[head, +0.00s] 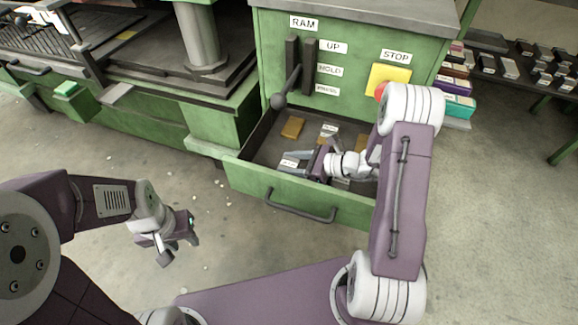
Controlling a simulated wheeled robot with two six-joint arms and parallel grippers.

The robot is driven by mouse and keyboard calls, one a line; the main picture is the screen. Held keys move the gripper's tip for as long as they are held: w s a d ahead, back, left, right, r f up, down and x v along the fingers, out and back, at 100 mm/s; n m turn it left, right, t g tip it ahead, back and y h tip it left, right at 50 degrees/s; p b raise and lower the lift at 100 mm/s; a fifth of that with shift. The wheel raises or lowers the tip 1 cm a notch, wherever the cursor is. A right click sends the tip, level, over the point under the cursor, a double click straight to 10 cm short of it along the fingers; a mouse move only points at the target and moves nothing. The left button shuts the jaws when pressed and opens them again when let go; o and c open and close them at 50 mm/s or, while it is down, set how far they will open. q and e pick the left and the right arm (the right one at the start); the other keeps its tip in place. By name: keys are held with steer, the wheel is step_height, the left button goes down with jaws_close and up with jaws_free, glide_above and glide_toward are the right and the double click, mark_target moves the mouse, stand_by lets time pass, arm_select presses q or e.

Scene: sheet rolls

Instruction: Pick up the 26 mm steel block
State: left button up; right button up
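The open green drawer (250,183) holds several small blocks. Some are grey with pale labels, such as one grey block (289,162) at the left and another (328,131) further back. The labels are too small to read, so I cannot tell which block is the 26 mm one. My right gripper (294,162) reaches into the drawer from the right. Its fingers are apart and point left, with the left grey block by their tips; contact cannot be made out. My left gripper (180,253) hangs over the floor, its fingers apart and nothing visible between them.
Tan blocks (292,127) also lie in the drawer, partly hidden by my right arm. The drawer handle (300,207) sticks out in front. The green cabinet above carries a ram lever (280,100) and a yellow stop plate (388,76). Open floor lies left of the drawer.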

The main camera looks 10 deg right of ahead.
mark_target(290, 163)
jaws_close()
step_height(290, 163, up, 5)
steer(key=p, duration=0.4)
steer(key=shift+d, duration=0.15)
steer(key=w+r+p+v, duration=0.1)
steer(key=p+v, duration=0.4)
steer(key=v, duration=0.8)
steer(key=shift+p, duration=0.3)
